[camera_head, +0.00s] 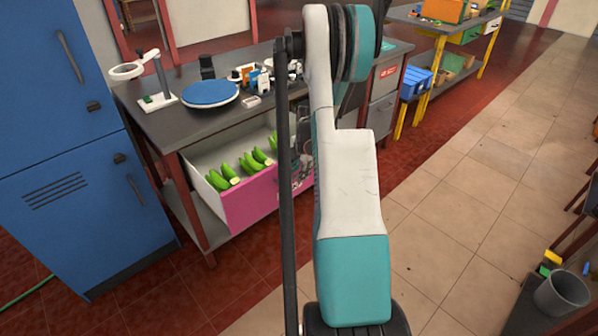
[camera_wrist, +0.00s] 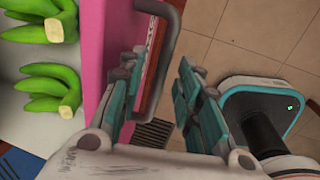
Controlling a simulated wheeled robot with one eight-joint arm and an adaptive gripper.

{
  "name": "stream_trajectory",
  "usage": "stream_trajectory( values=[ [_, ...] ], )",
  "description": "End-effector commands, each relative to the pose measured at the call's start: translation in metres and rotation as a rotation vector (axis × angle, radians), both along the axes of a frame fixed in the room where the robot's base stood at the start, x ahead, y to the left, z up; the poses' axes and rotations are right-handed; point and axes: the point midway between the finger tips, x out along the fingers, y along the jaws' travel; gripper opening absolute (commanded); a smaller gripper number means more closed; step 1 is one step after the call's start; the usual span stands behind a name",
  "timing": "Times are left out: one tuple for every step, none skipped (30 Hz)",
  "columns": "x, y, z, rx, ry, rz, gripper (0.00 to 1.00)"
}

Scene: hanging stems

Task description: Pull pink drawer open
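The pink drawer (camera_head: 250,200) stands out from under the dark workbench, with its inside showing. Its pink front also shows at the left of the wrist view (camera_wrist: 93,75). The drawer's dark handle (camera_wrist: 166,58) is a bar along that front. My gripper (camera_wrist: 160,66) is at the handle, its two fingers apart. One finger is on the drawer side of the bar, the other on the outer side with a visible gap. Whether the inner finger touches the bar I cannot tell. In the head view my gripper (camera_head: 301,158) is largely hidden behind my arm.
Several green bananas (camera_head: 222,176) lie in the drawer. A blue cabinet (camera_head: 75,150) stands left of the bench. On the bench (camera_head: 190,124) are a blue round plate (camera_head: 210,93), a ring stand (camera_head: 160,88) and small items.

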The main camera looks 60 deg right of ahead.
Motion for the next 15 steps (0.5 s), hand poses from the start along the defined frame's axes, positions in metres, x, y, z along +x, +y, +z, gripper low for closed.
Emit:
stream_trajectory(
  values=[
    [0.000, 0.000, 0.001, 0.000, 0.000, 0.000, 0.31],
    [0.000, 0.000, 0.001, 0.000, 0.000, 0.000, 0.31],
    [-0.001, 0.000, 0.003, 0.000, 0.000, 0.000, 0.31],
    [-0.001, 0.000, 0.005, 0.000, 0.000, 0.000, 0.31],
    [-0.001, 0.000, 0.008, 0.000, 0.000, 0.000, 0.31],
    [-0.002, 0.000, 0.012, 0.000, 0.000, 0.000, 0.31],
    [-0.003, 0.000, 0.016, 0.000, 0.000, 0.000, 0.31],
    [-0.004, 0.001, 0.021, 0.000, 0.000, 0.000, 0.31],
    [-0.005, 0.001, 0.027, 0.000, 0.000, 0.000, 0.31],
    [-0.006, 0.002, 0.033, 0.000, 0.000, 0.000, 0.31],
    [-0.007, 0.002, 0.039, 0.000, 0.000, 0.000, 0.31],
    [-0.009, 0.002, 0.047, 0.000, 0.000, 0.000, 0.31],
    [-0.010, 0.002, 0.053, 0.000, 0.000, 0.000, 0.31],
    [-0.011, 0.003, 0.059, 0.000, 0.000, 0.000, 0.31],
    [-0.013, 0.003, 0.066, 0.000, 0.000, 0.000, 0.31]
  ],
)
